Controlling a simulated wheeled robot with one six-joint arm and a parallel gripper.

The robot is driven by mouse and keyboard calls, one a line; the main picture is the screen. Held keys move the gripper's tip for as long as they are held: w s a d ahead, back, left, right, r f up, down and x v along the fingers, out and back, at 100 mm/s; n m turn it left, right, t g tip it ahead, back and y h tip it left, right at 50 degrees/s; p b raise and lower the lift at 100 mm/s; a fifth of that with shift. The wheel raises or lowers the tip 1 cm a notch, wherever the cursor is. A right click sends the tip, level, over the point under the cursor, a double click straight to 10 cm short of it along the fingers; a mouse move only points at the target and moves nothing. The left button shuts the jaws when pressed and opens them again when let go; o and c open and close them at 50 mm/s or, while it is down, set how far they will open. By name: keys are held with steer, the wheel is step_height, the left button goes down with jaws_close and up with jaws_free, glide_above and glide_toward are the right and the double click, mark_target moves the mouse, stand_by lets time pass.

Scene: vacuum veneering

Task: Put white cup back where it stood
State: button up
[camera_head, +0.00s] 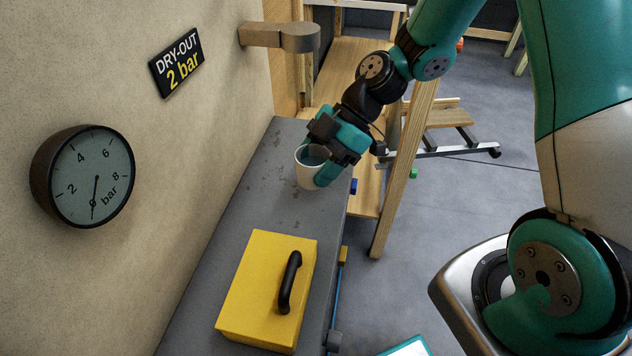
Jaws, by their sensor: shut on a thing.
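The white cup (308,174) is at the far part of the grey bench top, upright, with its dark inside or contents showing at the open top. My gripper (324,166) is shut on the white cup from the right side, with a teal finger against the cup's right wall. The cup's base is over the grey bench top (250,206); I cannot tell whether it touches the surface. The far side of the cup is partly hidden by my gripper.
A yellow box (250,285) with a black handle stands on the near part of the bench. A pressure gauge (92,178) and a "DRY-OUT 2 bar" sign (176,63) are on the left wall. Wooden frame posts (408,160) stand right of the bench.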

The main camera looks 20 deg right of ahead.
mark_target(316, 195)
steer(key=shift+f, duration=2.35)
steer(key=shift+f, duration=0.15)
steer(key=o, duration=1)
steer(key=shift+r, duration=0.3)
steer(key=v, duration=1.1)
steer(key=s+a+r+m+h, duration=0.1)
steer(key=s+a+r+m, duration=0.2)
steer(key=s+m, duration=0.1)
steer(key=s+a+r+m+t+h, duration=0.1)
steer(key=s+a+r+m+h, duration=0.1)
steer(key=s, duration=0.5)
steer(key=s+a+r+m+h, duration=0.1)
steer(key=s+a+r+m, duration=0.2)
steer(key=s+r+m, duration=0.3)
steer(key=shift+a+r+m+t+h, duration=0.1)
steer(key=shift+a+m+t+h, duration=0.25)
steer(key=shift+m, duration=0.25)
